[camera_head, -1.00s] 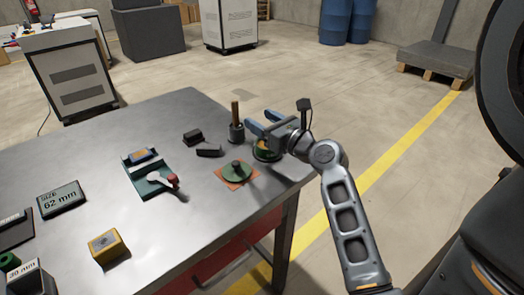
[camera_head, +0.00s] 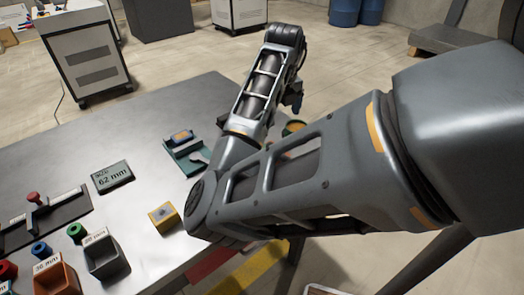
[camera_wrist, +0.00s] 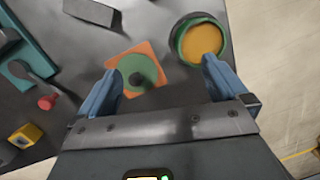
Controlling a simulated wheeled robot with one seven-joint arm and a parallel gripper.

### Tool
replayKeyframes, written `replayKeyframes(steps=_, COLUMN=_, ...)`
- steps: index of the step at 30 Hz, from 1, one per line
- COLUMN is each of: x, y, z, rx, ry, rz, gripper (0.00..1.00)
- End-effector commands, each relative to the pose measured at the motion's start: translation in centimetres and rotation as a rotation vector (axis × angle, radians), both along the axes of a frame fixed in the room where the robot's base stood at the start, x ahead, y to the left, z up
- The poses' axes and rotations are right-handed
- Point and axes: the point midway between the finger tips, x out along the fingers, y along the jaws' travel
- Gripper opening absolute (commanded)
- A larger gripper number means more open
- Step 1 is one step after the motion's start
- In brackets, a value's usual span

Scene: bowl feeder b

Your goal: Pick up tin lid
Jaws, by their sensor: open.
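In the wrist view, a green round lid (camera_wrist: 128,78) with a dark knob lies on an orange square mat (camera_wrist: 151,56). I take it to be the tin lid. To its upper right stands a round green tin (camera_wrist: 178,40) with an orange-yellow inside. My gripper (camera_wrist: 160,68) is open and empty, its blue fingers apart on either side of the view, with the lid nearer the left finger. In the head view my arm hides the lid and most of my gripper; the tin (camera_head: 293,128) shows partly beside the arm. Height above the lid is hard to tell.
A teal fixture (camera_wrist: 30,60) with a red knob (camera_wrist: 47,103), a yellow block (camera_wrist: 26,136) and dark blocks (camera_wrist: 92,11) lie around the lid. The table edge and floor are at the right. A 62 mm sign (camera_head: 112,177) and bins (camera_head: 105,256) stand further left.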

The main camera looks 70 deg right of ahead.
Motion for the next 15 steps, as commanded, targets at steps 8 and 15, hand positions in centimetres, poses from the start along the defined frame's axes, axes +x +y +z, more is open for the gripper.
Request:
replayKeyframes(steps=8, x=0.6, y=4.8, z=-1.4, rx=0.183, ry=0.052, rz=-0.046, gripper=1.0)
replayKeyframes(steps=15, x=0.5, y=4.7, z=-3.8, rx=0.179, ry=0.053, rz=-0.046, gripper=1.0)
